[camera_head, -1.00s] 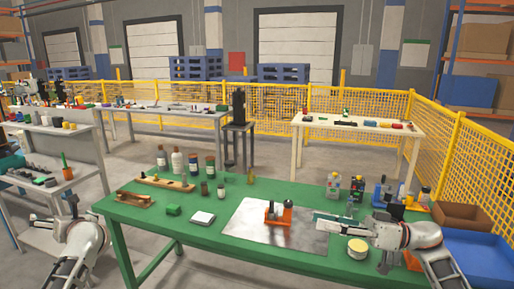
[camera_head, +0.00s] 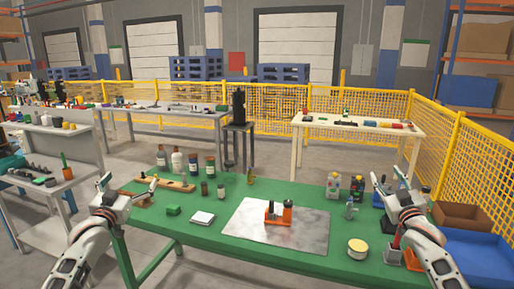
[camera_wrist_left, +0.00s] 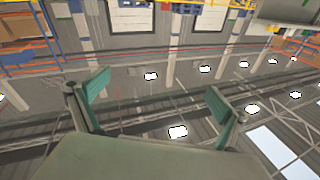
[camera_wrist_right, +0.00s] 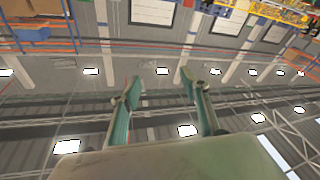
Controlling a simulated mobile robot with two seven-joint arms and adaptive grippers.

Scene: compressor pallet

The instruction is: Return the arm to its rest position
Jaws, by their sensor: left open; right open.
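My left gripper (camera_head: 130,188) is raised over the left end of the green table in the head view. It is open and empty, and its spread fingers also show in the left wrist view (camera_wrist_left: 158,98). My right gripper (camera_head: 390,184) is raised over the right end of the table. It is open and empty, and its fingers show in the right wrist view (camera_wrist_right: 162,92). Both wrist views look up at the ceiling and the far wall. An orange and dark compressor part (camera_head: 279,214) stands on the metal plate (camera_head: 300,236) at mid table.
The green table (camera_head: 262,249) holds several bottles (camera_head: 177,161), a wooden rack (camera_head: 172,184), a green block (camera_head: 173,210), a white pad (camera_head: 202,218) and a round tin (camera_head: 357,248). A blue bin (camera_head: 475,255) and a brown box (camera_head: 462,216) stand at the right.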

